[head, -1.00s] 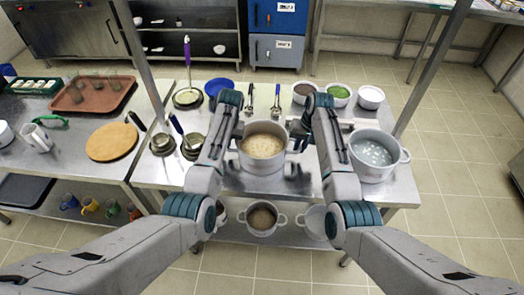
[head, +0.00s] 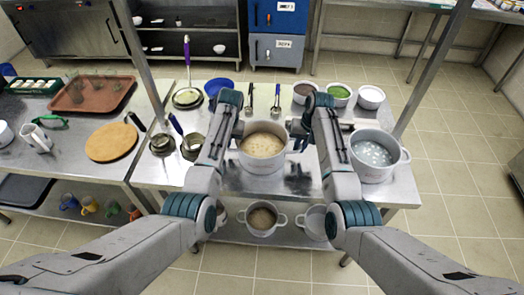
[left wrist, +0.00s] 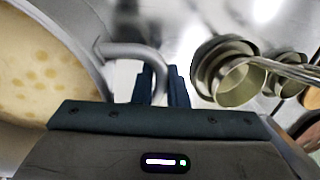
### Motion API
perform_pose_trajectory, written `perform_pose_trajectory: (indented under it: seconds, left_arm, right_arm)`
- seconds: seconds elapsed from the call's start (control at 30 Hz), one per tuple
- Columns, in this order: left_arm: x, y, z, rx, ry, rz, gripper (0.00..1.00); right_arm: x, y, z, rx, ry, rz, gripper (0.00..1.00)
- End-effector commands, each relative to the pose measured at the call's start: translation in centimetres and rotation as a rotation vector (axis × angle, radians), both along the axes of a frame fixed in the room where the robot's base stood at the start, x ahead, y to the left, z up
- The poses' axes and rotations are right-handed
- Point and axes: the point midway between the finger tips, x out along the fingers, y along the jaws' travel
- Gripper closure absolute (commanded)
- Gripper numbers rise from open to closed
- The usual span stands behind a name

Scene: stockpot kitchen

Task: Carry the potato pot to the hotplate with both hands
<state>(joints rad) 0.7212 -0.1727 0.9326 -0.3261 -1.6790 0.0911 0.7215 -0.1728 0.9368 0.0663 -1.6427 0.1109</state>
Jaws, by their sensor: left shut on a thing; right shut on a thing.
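The potato pot (head: 262,164) is a light metal pot with tan broth, upright between my two grippers over the near middle of the steel table. Potato pieces show in it in the left wrist view (left wrist: 30,80). My left gripper (head: 237,131) is shut on its left handle, a curved bar seen in the left wrist view (left wrist: 130,52). My right gripper (head: 297,138) is shut on the right handle, mostly hidden by the gripper. I cannot tell whether the pot's base touches the table. I cannot make out the hotplate.
Another pot (head: 375,174) with pale lumps in bluish water stands close on the right. Small metal pans (head: 192,148) stand left, and bowls (head: 339,92) stand behind. More pots (head: 262,220) sit on the shelf below. A bare table strip (head: 240,182) lies in front of the held pot.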

Motion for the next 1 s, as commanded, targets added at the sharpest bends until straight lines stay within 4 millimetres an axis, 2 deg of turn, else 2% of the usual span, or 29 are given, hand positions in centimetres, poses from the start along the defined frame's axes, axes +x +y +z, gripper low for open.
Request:
perform_pose_trajectory:
  seconds: [0.6,1.0]
  left_arm:
    - [0.1,0.1,4.5,0.002,-0.004,0.002,1.0]
    - [0.1,0.1,5.1,0.002,-0.004,0.002,1.0]
  right_arm:
    - [0.0,-0.1,4.4,-0.002,0.001,-0.001,1.0]
    - [0.0,-0.1,5.0,-0.002,0.001,-0.001,1.0]
